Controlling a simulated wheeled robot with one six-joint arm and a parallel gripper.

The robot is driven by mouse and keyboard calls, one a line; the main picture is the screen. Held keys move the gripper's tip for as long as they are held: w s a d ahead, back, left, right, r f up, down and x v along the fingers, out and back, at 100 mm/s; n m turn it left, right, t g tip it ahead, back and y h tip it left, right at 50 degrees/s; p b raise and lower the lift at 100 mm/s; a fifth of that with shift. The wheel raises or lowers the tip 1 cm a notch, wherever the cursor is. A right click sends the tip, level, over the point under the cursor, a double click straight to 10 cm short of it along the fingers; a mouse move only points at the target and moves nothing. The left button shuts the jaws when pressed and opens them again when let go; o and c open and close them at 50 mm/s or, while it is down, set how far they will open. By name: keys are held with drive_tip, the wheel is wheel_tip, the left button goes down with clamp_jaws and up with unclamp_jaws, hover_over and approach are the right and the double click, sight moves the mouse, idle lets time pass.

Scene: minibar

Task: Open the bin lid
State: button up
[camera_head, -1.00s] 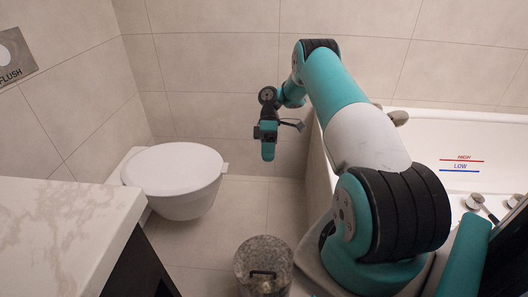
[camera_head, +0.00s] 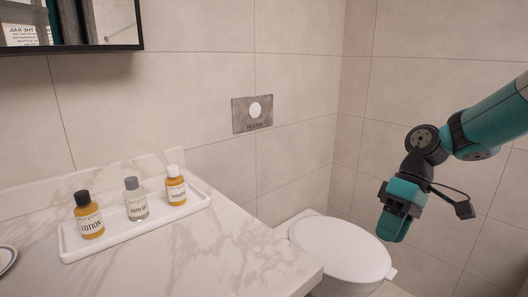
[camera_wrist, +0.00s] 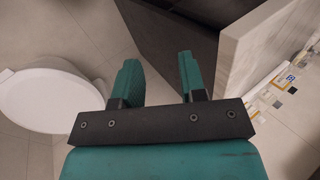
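The bin is not in view in the head view or the wrist view now. My gripper (camera_head: 392,222) hangs in the air at the right of the head view, over and right of the toilet. In the wrist view my gripper (camera_wrist: 160,80) shows two teal fingers spread apart with nothing between them. The floor and a dark cabinet side lie beyond the fingers.
A closed toilet (camera_head: 340,252) stands by the wall, below a flush plate (camera_head: 252,112). A marble counter (camera_head: 225,250) fills the lower left. On it a white tray (camera_head: 75,250) holds three small bottles. Tiled floor (camera_wrist: 95,22) shows beside the toilet.

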drive_tip(key=s+a+r+t, duration=0.1)
drive_tip(key=s+a+r, duration=0.1)
drive_tip(key=s+a, duration=0.35)
drive_tip(key=s+a+r+t+h, duration=0.1)
drive_tip(key=s+a+r+t, duration=0.1)
drive_tip(key=s, duration=0.6)
drive_tip(key=s+a+r+t, duration=0.1)
drive_tip(key=s+a+r, duration=0.1)
drive_tip(key=s+a, duration=0.35)
wheel_tip(320, 180, up, 17)
drive_tip(key=s+d+p, duration=0.1)
drive_tip(key=d+p, duration=0.1)
drive_tip(key=p, duration=1.5)
drive_tip(key=shift+f, duration=0.15)
drive_tip(key=shift+s+f, duration=0.1)
drive_tip(key=shift+s, duration=0.1)
